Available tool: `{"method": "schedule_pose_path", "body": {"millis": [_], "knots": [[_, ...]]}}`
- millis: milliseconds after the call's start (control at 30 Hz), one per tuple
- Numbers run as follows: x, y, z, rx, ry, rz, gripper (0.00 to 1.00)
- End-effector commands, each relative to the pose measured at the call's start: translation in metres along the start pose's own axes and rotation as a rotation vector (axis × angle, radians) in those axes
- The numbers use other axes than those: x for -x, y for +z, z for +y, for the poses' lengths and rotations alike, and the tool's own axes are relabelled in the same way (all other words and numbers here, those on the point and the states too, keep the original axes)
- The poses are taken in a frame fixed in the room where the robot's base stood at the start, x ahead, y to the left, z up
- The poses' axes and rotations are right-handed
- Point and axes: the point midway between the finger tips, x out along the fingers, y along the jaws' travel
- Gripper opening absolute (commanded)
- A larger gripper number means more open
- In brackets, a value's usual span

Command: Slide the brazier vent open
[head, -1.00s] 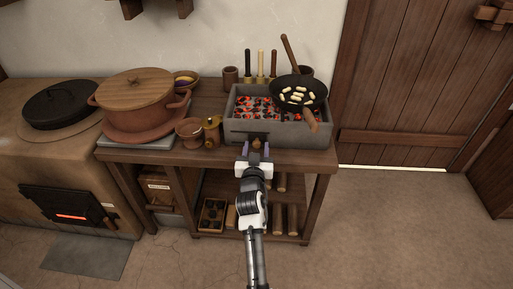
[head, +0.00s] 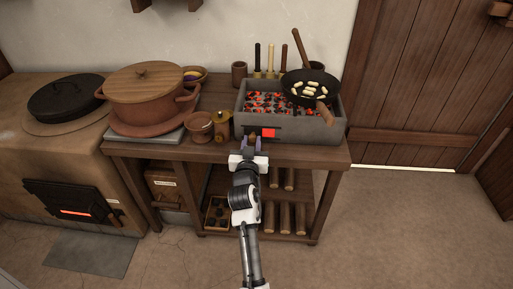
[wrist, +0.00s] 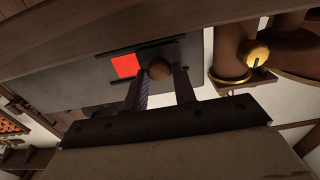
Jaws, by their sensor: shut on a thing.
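The brazier (head: 310,129) is a grey stone trough of glowing coals on the wooden table. On its front a bright red opening (head: 268,132) shows beside the dark vent slide, which sits to the left of it in the head view. In the wrist view the red opening (wrist: 124,66) lies left of a round wooden knob (wrist: 159,70). My gripper (head: 251,143) is at the brazier's front, with its two fingers (wrist: 164,88) shut on the knob. The fingers partly hide the slide.
A black pan (head: 309,84) with pale pieces rests on the brazier's right side. A brass-topped grinder (head: 222,127) and a clay cup (head: 199,127) stand close left of my gripper. A large lidded pot (head: 150,91) is further left. The floor in front is clear.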

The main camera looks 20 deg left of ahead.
Motion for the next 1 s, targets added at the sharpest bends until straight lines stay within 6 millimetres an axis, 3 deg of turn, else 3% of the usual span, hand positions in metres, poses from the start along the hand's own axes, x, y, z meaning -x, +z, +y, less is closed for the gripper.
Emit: {"method": "schedule_pose_path", "body": {"millis": [333, 367, 533, 1000], "knots": [[0.0, -0.0006, -0.0067, -0.002, -0.009, 0.0, 0.0], [0.0, -0.0007, -0.0069, -0.002, -0.009, 0.0, 0.28], [0.0001, -0.0008, -0.0065, -0.002, -0.008, 0.0, 0.48], [-0.0005, -0.0003, -0.0031, -0.001, -0.003, -0.001, 0.48]]}}
